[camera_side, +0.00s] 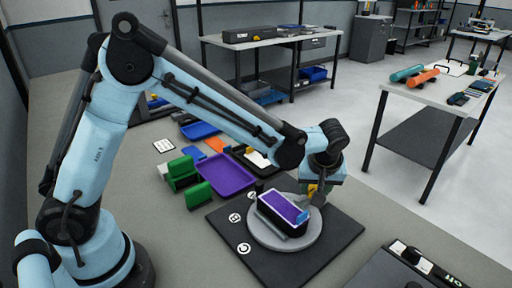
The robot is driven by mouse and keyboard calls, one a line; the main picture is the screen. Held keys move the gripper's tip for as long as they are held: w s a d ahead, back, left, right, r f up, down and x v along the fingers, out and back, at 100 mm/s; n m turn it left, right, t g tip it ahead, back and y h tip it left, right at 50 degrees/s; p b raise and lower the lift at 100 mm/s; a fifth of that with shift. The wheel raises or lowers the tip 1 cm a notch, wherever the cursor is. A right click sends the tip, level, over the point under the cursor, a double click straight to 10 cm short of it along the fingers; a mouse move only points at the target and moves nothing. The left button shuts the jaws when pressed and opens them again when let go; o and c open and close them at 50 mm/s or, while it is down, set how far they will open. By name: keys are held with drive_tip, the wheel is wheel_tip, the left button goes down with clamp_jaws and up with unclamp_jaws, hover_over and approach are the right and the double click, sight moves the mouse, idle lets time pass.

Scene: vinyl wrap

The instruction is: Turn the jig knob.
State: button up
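The jig sits on a black base board (340,236) on the bench: a round grey turntable (289,246) carries a dark box-shaped part (270,213) with a purple top (285,207). A small dark upright piece (259,187) stands by the jig's back left; I cannot tell whether it is the jig knob. My gripper (306,207) points down at the right end of the purple-topped part, close to a blue piece (302,217). Its fingers are small and partly hidden, so I cannot tell whether they are open or touch anything.
A purple tray (228,174), green blocks (182,172) and a blue tray (199,131) lie left of and behind the jig. The bench front left (190,240) is clear.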

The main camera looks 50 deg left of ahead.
drive_tip(key=o, duration=0.3)
drive_tip(key=shift+o, duration=0.2)
drive_tip(key=v, duration=1.2)
drive_tip(key=shift+a, duration=0.1)
drive_tip(key=s+a+f+m+t+h, duration=0.1)
drive_tip(key=s+a+m+t+h, duration=0.2)
drive_tip(key=s+a+m, duration=0.6)
drive_tip(key=s+a+t, duration=0.1)
drive_tip(key=s+a, duration=0.2)
drive_tip(key=s, duration=0.1)
drive_tip(key=shift+s+a+f, duration=0.3)
drive_tip(key=shift+s, duration=0.05)
